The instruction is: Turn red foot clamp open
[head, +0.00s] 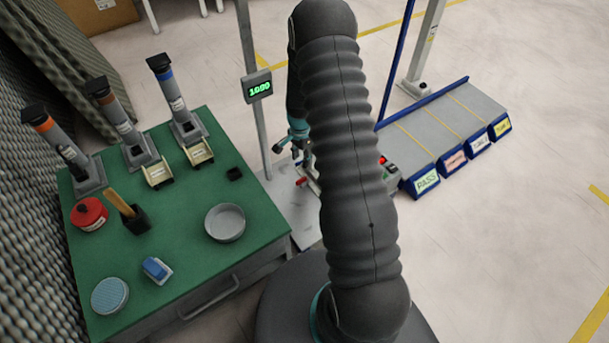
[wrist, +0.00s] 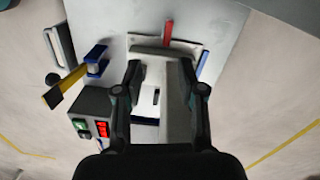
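In the wrist view a narrow red bar, which looks like the red foot clamp (wrist: 168,36), stands at the far edge of a pale fixture (wrist: 150,45). It lies beyond my fingertips and slightly right of the middle between them. A small red part, likely the same clamp (head: 301,182), shows low beside the column in the head view. My gripper (wrist: 161,70) is open, with its two fingers apart over the pale fixture. I see nothing clearly held. In the head view my arm hides much of the fixture, and my gripper (head: 294,140) shows only partly.
A green table (head: 185,240) with tubes and dishes is at left; labelled lanes (head: 440,130) are right.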

